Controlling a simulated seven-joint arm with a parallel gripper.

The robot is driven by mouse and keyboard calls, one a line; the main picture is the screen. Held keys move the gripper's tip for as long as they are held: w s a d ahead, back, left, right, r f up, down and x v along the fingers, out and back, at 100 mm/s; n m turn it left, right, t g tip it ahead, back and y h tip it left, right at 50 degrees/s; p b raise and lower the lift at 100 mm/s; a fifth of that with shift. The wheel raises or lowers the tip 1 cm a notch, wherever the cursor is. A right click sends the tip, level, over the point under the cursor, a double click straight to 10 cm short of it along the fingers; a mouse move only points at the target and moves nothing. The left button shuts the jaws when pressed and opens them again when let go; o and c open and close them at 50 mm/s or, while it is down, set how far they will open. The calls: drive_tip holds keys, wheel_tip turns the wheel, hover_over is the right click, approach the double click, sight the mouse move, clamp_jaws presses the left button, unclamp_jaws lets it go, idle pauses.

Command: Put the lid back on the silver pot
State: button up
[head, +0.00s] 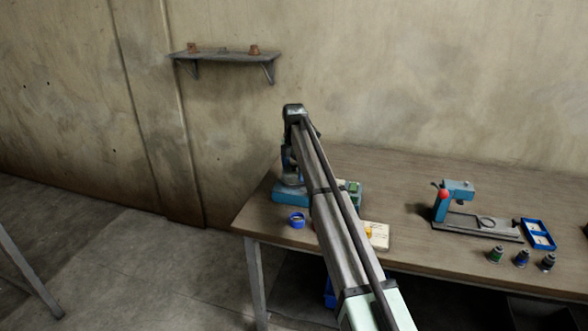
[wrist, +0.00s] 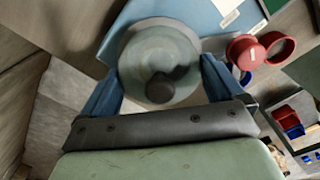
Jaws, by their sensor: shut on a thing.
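In the wrist view a round grey-green lid (wrist: 140,58) with a dark knob (wrist: 160,88) sits between the two blue fingers of my gripper (wrist: 160,80). The gripper is shut on this lid. A pale ring shows around the lid's edge; I cannot tell whether it is the lid's rim or the silver pot below. In the head view my gripper hangs at the left end of the bench, over a blue machine base (head: 290,196). A small silvery round shape (head: 292,180) shows there, partly hidden by my arm. I cannot tell whether lid and pot touch.
The blue base (wrist: 205,18) lies under the lid in the wrist view, with red round parts (wrist: 279,47) to the right. On the wooden bench (head: 400,180) stand a blue cup (head: 297,220), a blue press (head: 458,192), small bottles (head: 522,258) and a blue tray (head: 539,234).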

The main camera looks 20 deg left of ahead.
idle(0.3)
drive_tip(key=o, duration=0.7)
drive_tip(key=shift+o, duration=0.2)
drive_tip(key=shift+r, duration=0.1)
drive_tip(key=shift+r, duration=3.4)
clamp_jaws()
